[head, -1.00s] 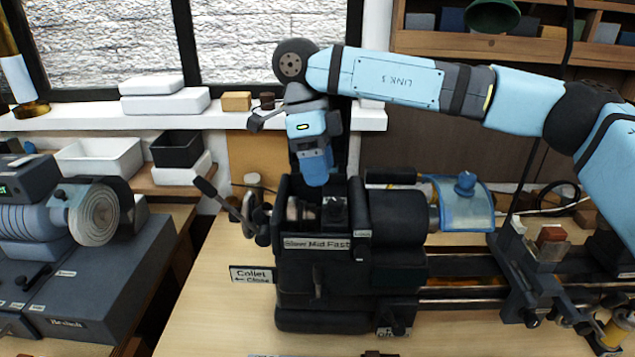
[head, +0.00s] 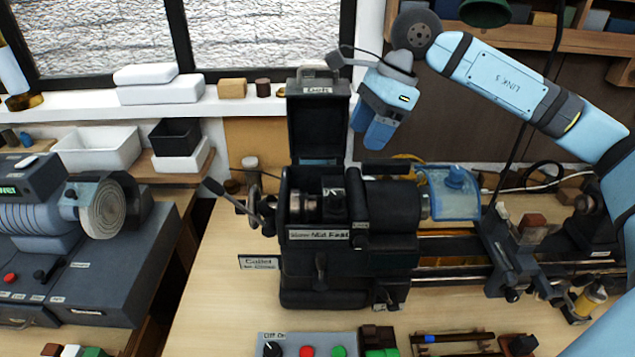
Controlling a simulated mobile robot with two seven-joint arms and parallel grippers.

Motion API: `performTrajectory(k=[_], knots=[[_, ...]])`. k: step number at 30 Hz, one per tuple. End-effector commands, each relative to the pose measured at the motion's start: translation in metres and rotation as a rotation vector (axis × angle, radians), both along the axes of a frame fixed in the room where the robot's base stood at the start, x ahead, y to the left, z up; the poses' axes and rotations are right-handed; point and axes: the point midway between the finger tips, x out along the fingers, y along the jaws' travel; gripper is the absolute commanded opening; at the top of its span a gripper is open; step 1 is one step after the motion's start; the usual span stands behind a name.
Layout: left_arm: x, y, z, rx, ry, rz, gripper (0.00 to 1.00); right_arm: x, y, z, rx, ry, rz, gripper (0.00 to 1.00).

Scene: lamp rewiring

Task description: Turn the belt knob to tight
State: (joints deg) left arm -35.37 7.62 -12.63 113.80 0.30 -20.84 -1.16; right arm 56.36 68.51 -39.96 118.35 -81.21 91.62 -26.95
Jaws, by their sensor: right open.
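The black lathe headstock (head: 388,215) stands on the wooden bench. Its belt cover (head: 317,130) stands upright and open behind it, and metal pulleys (head: 307,203) show in the opening. A "Slow Mid Fast" label (head: 318,234) is on the front. To its right a small label, seemingly "Loose", sits above a dark knob (head: 361,241), which looks like the belt knob; its exact setting is too small to read. My right gripper (head: 376,140) is open and empty, in the air above and behind the headstock, right of the cover, apart from the knob. My left gripper is out of view.
A collet lever (head: 232,200) sticks out left of the headstock. A blue clear guard (head: 452,193) is at its right. A switch panel (head: 325,345) with red and green buttons lies in front. A grinder-like machine (head: 100,270) stands left. Bare bench (head: 225,300) lies left of the lathe.

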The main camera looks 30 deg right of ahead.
Motion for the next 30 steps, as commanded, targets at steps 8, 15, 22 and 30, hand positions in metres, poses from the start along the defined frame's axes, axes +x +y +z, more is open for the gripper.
performTrajectory(k=[8,15,22,30], knots=[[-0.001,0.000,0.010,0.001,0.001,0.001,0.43,0.003,0.012,-0.030,0.000,0.003,0.002,0.56],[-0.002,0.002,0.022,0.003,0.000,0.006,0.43,0.008,0.032,-0.078,0.000,0.003,0.002,0.56],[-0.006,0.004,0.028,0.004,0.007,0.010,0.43,0.013,0.045,-0.113,0.000,0.001,0.002,0.56],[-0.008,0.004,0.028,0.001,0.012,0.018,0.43,0.014,0.050,-0.127,-0.001,-0.001,0.001,0.56]])
